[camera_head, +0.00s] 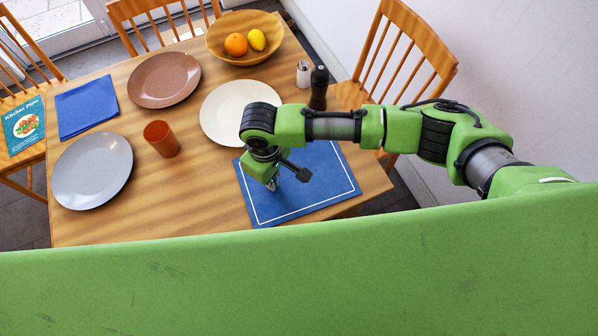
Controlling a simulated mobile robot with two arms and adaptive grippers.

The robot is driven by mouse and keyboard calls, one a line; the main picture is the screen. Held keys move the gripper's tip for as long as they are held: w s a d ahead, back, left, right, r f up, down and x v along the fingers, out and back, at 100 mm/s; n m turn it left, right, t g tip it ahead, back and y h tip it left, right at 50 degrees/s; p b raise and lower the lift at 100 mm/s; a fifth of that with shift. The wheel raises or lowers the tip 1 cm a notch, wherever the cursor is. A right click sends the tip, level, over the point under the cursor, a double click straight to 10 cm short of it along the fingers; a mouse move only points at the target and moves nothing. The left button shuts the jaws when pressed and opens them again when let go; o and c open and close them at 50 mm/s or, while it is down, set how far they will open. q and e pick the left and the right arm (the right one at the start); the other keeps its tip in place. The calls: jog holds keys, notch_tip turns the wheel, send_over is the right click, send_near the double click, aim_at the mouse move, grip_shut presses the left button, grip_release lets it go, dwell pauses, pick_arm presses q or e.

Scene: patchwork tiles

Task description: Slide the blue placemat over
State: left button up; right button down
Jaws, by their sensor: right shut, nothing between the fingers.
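The blue placemat (318,187) with a white border line lies on the wooden table, near its right front edge. My right arm reaches in from the right over it. My right gripper (272,186) points down at the left part of the placemat and is shut with nothing in it. Whether its fingertips touch the mat is hard to tell. The arm and gripper hide the mat's upper left part. My left gripper does not show.
On the table (195,215) stand a white plate (228,108) just above the mat, an orange cup (161,139), a grey plate (93,171), a brown plate (164,80), a blue napkin (87,107), a fruit bowl (222,48), a white shaker (303,73) and a dark mill (319,88). Bare wood lies left of the mat.

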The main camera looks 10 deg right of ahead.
aim_at(250, 198)
jog(key=shift+s+a+f, duration=0.1)
jog(key=shift+s+a, duration=0.25)
jog(key=shift+a, duration=0.45)
jog(key=shift+s+a+f, duration=0.1)
jog(key=shift+s+a, duration=0.25)
jog(key=shift+a, duration=0.4)
jog(key=shift+a, duration=0.1)
jog(key=shift+s+a, duration=0.3)
jog(key=shift+a, duration=0.35)
jog(key=shift+s+a, duration=0.25)
jog(key=shift+a, duration=0.4)
jog(key=shift+a, duration=0.1)
